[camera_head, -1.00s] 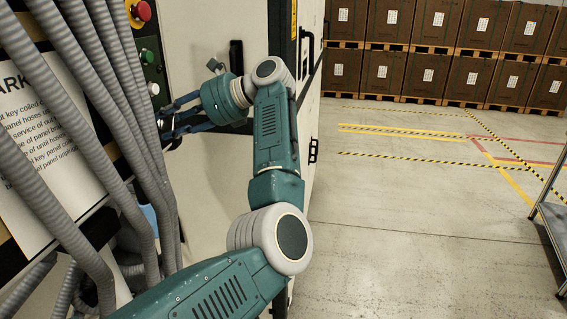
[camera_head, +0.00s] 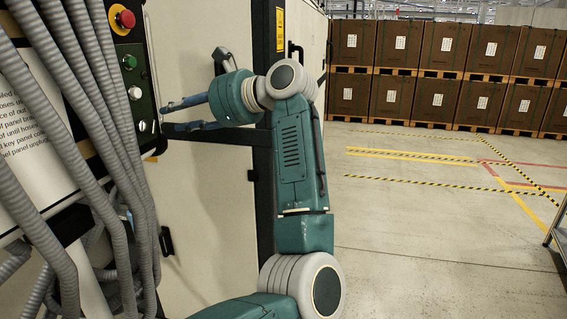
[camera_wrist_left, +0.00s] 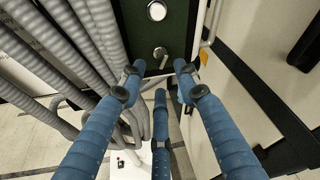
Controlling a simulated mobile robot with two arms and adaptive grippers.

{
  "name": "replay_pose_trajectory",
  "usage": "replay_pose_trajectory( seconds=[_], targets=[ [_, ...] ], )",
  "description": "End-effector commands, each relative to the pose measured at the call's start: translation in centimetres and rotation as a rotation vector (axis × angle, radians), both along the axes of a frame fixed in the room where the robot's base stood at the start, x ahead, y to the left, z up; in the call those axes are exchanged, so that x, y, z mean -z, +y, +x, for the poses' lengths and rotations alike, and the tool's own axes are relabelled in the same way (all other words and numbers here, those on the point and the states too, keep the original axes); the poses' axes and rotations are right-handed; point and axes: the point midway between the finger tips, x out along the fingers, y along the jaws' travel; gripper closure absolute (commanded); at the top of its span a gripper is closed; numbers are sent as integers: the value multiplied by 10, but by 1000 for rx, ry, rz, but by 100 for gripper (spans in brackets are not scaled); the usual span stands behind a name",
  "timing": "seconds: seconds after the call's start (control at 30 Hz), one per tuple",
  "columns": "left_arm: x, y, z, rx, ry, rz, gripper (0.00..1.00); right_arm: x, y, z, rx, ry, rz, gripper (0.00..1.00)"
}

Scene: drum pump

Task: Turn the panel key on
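The dark green control panel (camera_head: 121,82) is at the upper left in the head view. The panel key (camera_head: 141,126) is a small silver piece low on it; it also shows in the left wrist view (camera_wrist_left: 160,54), beyond the fingertips. I cannot tell its turn position. My left gripper (camera_head: 164,117) is open and empty, its blue fingers pointing at the panel and a little right of the key. In the left wrist view my left gripper (camera_wrist_left: 159,76) has its fingers spread below the key, apparently apart from it. My right gripper is out of view.
Above the key are a white button (camera_head: 135,93), a green button (camera_head: 129,62) and a red stop button (camera_head: 125,18). Thick grey hoses (camera_head: 85,130) hang close left of the panel. A pale cabinet door (camera_head: 190,60) stands to the right. The floor (camera_head: 420,230) farther right is clear.

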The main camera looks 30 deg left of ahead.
Motion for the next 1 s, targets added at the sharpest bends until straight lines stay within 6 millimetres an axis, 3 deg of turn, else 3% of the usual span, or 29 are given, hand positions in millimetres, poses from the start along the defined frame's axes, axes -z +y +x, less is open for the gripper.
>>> replay_pose_trajectory(
  seconds=[0.03,0.43,0.63,1.0],
  targets=[
    [10,2,10,9,97,62,68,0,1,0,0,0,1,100],
    [32,-17,80,99,667,509,68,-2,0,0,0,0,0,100],
    [50,-32,107,137,836,636,68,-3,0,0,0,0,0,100],
    [99,-64,154,213,1134,856,68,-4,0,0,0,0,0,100]
  ],
)
